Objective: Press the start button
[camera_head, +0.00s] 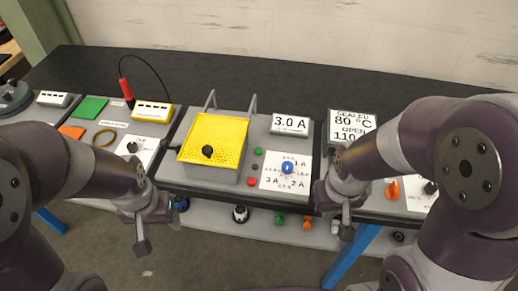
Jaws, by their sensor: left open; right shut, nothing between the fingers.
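A small green button (258,151) sits on the grey unit right of the yellow perforated cover (214,141), and a red button (251,182) sits nearer the front edge. I cannot read which one is the start button. My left gripper (146,228) is open and empty, low in front of the bench, left of and apart from the buttons. My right gripper (337,213) is shut and empty by the bench's front edge, right of the buttons and touching none of them.
A blue knob (288,168) on a dial plate stands right of the buttons, behind it a "3.0 A" display (290,124). Left are a red probe (127,92) and green pad (91,107). The back of the black bench (230,75) is clear.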

